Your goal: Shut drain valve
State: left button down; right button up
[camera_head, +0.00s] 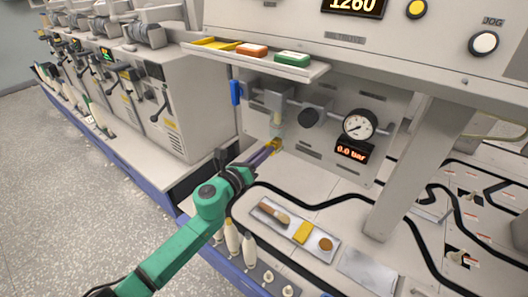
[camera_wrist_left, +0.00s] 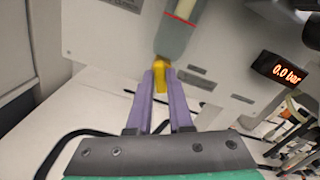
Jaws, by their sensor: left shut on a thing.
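The drain valve has a yellow handle (camera_head: 275,145) at the bottom of the grey filter bowl (camera_head: 277,120) on the panel. The fingers hide part of the handle, so I cannot tell whether the valve is open or shut. My right gripper is not in view.
A blue lever (camera_head: 236,92) hangs left of the bowl, with a black knob (camera_head: 309,118) and round gauge (camera_head: 359,125) to the right. The pressure display (camera_head: 353,152) reads 0.0 bar.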

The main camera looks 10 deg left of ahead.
pick_arm(q)
jog(key=n+p, duration=0.1)
jog(key=n, duration=0.3)
jog(key=n+p, duration=0.1)
jog(key=n, duration=0.3)
jog(key=n+p, duration=0.1)
jog(key=n, duration=0.3)
jog(key=shift+f+n, duration=0.25)
jog(key=shift+n, duration=0.05)
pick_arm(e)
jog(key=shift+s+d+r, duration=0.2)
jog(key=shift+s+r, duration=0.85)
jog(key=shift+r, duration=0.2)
pick_arm(q)
jog(key=c, duration=0.8)
grip_release()
jog(key=shift+w, duration=0.1)
jog(key=shift+a, duration=0.1)
jog(key=v, duration=1.4)
jog(key=shift+s, duration=0.3)
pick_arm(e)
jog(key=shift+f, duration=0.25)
